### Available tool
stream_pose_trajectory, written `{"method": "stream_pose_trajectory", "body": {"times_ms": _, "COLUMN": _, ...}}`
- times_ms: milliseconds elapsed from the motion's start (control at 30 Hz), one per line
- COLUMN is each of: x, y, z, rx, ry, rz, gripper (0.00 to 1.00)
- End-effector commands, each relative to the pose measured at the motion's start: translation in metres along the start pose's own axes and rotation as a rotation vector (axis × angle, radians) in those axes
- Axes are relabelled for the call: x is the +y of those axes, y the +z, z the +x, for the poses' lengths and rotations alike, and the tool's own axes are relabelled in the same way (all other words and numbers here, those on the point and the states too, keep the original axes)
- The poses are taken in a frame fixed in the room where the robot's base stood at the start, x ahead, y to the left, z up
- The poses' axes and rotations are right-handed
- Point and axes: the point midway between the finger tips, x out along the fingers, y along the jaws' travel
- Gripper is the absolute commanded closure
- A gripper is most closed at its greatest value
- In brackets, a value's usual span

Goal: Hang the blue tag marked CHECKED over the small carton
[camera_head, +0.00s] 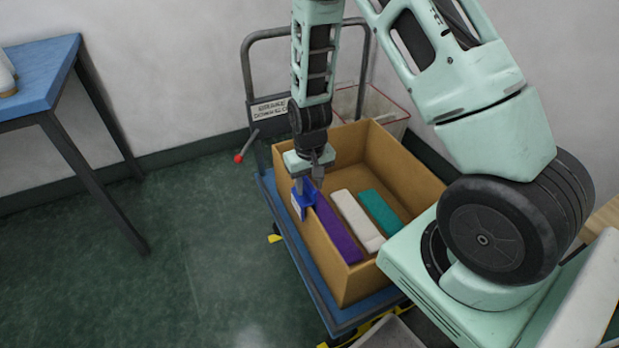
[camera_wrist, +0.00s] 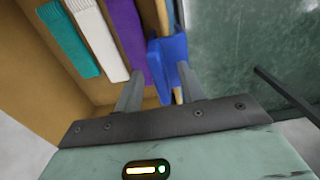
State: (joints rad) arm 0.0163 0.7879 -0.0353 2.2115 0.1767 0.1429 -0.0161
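The small carton (camera_head: 390,156) is an open brown box standing on a blue cart. The blue tag (camera_head: 304,199) sits astride the top edge of its left wall, with a pale label on the outer side. Its lettering is too small to read. In the wrist view the tag (camera_wrist: 169,62) straddles the wall edge, one flap on each side. My gripper (camera_head: 311,184) is right above the tag, pointing down. In the wrist view its fingers (camera_wrist: 161,80) stand apart on either side of the tag and look open. Whether a fingertip touches the tag is unclear.
Purple (camera_head: 337,232), white (camera_head: 357,220) and teal (camera_head: 381,214) pieces lie inside the carton. The blue cart (camera_head: 345,316) has a grey handle (camera_head: 247,78) and a red-knobbed lever (camera_head: 239,158). A pale bin stands behind. A blue table (camera_head: 40,75) is at left; floor between is clear.

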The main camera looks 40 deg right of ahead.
Motion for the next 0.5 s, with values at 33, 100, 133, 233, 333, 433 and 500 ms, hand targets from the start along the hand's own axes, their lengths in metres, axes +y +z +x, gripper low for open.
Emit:
{"method": "stream_pose_trajectory", "body": {"times_ms": 33, "x": 0.0, "y": 0.0, "z": -0.002, "rx": 0.001, "ry": 0.0, "rz": 0.0, "gripper": 0.61}}
{"method": "stream_pose_trajectory", "body": {"times_ms": 100, "x": 0.0, "y": -0.001, "z": -0.008, "rx": 0.003, "ry": 0.0, "rz": 0.0, "gripper": 0.61}}
{"method": "stream_pose_trajectory", "body": {"times_ms": 133, "x": 0.0, "y": -0.001, "z": -0.011, "rx": 0.003, "ry": 0.0, "rz": 0.0, "gripper": 0.61}}
{"method": "stream_pose_trajectory", "body": {"times_ms": 233, "x": 0.0, "y": -0.001, "z": -0.029, "rx": 0.005, "ry": 0.0, "rz": 0.0, "gripper": 0.61}}
{"method": "stream_pose_trajectory", "body": {"times_ms": 333, "x": 0.0, "y": -0.002, "z": -0.051, "rx": 0.006, "ry": 0.0, "rz": -0.001, "gripper": 0.61}}
{"method": "stream_pose_trajectory", "body": {"times_ms": 433, "x": -0.001, "y": -0.001, "z": -0.075, "rx": 0.006, "ry": -0.001, "rz": -0.001, "gripper": 0.61}}
{"method": "stream_pose_trajectory", "body": {"times_ms": 500, "x": 0.0, "y": -0.001, "z": -0.092, "rx": 0.006, "ry": -0.001, "rz": 0.0, "gripper": 0.61}}
